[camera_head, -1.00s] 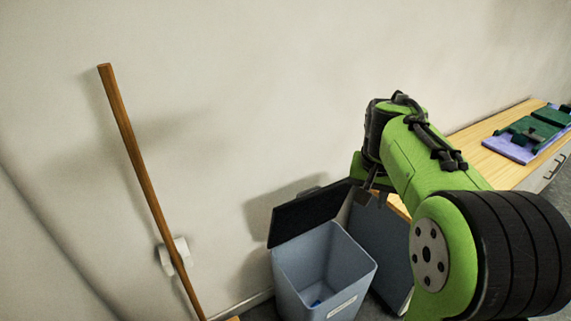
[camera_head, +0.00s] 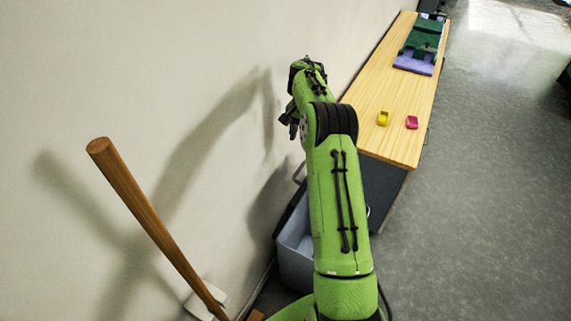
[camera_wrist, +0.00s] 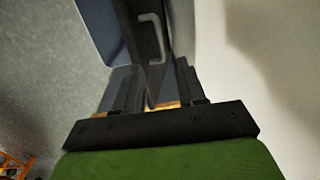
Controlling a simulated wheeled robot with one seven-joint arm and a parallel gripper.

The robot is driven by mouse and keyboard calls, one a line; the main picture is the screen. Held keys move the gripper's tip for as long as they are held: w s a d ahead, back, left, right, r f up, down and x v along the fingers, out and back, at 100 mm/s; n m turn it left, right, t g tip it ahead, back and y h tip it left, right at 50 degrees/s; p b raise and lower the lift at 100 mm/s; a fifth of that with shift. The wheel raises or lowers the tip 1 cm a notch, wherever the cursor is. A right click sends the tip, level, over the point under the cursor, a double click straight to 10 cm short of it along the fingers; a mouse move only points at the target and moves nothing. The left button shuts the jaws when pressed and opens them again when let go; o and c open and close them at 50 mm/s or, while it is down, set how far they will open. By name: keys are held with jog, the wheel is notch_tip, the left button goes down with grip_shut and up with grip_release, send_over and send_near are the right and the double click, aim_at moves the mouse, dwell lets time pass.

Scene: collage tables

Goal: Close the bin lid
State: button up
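The blue-grey bin (camera_head: 294,262) stands against the wall, partly hidden behind my arm. Its dark lid (camera_head: 290,215) is raised on the wall side, and the bin's mouth is open. My gripper (camera_head: 290,120) is above the lid, near the wall. In the wrist view, my gripper (camera_wrist: 153,68) is open, its two dark fingers spread apart. The dark lid (camera_wrist: 146,65) with its grey handle (camera_wrist: 151,35) shows edge-on beyond and between the fingers. I cannot tell whether they touch it. The bin wall (camera_wrist: 98,28) is to the left.
A wooden pole (camera_head: 150,215) leans at the left.

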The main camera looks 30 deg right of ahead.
aim_at(297, 172)
jog(key=f+b, duration=0.1)
jog(key=f, duration=0.4)
jog(key=f+b, duration=0.1)
jog(key=f, duration=0.4)
jog(key=f+b, duration=0.1)
jog(key=f, duration=0.4)
jog(key=shift+w+a+f+b, duration=0.1)
jog(key=shift+w+f+b, duration=0.15)
jog(key=shift+b, duration=0.1)
grip_shut()
